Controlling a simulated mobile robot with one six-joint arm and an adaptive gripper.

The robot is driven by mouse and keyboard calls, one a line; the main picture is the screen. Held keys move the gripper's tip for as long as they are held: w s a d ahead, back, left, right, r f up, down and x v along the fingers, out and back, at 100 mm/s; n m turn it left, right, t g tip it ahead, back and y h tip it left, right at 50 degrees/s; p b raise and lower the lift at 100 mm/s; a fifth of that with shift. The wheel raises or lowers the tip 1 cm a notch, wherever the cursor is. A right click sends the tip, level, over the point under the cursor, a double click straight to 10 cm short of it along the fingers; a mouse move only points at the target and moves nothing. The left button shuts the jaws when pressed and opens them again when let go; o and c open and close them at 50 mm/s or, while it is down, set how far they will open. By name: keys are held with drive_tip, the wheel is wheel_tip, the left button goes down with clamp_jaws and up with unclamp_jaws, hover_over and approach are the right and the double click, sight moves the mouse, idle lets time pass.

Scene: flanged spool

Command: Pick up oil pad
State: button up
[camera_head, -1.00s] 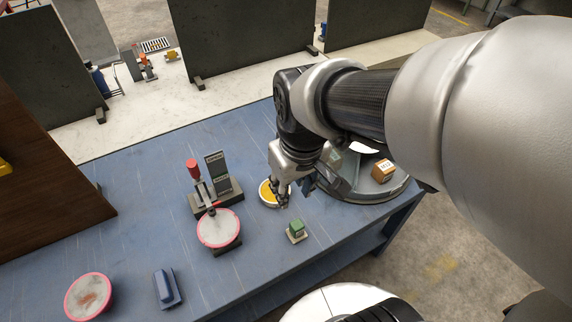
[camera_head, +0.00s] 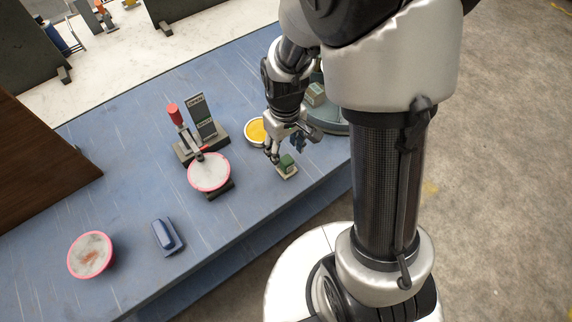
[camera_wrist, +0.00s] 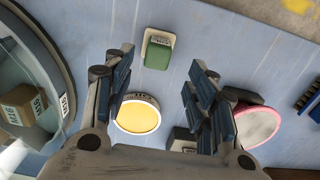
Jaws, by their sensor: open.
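A small green block (camera_head: 287,162) sits on a pale base on the blue table, close by my gripper (camera_head: 287,150). A round yellow pad in a white-rimmed tin (camera_head: 255,131) lies just to its upper left. I cannot tell for sure which of them is the oil pad. In the wrist view, the green block (camera_wrist: 158,53) on its pale plate lies between and a little beyond my spread fingertips (camera_wrist: 161,60). The yellow pad (camera_wrist: 138,117) shows between the fingers, nearer the palm. My gripper is open with nothing in it, and appears above the green block.
A stand with a red-handled lever (camera_head: 176,118) and a pink-rimmed disc (camera_head: 209,172) is left of the gripper. A round tray with boxes (camera_wrist: 52,70) stands on the other side. The table's front edge is near.

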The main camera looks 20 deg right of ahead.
sight(286, 159)
wheel_tip(286, 159, down, 8)
drive_tip(key=b, duration=0.3)
drive_tip(key=shift+d+r, duration=0.1)
drive_tip(key=shift+d, duration=0.05)
drive_tip(key=shift+r, duration=0.1)
drive_tip(key=c, duration=1.1)
drive_tip(key=shift+r, duration=0.1)
drive_tip(key=shift+c, duration=0.2)
wheel_tip(286, 159, up, 20)
drive_tip(key=p, duration=0.6)
drive_tip(key=shift+p, duration=0.4)
drive_tip(key=o, duration=0.5)
drive_tip(key=c, duration=0.4)
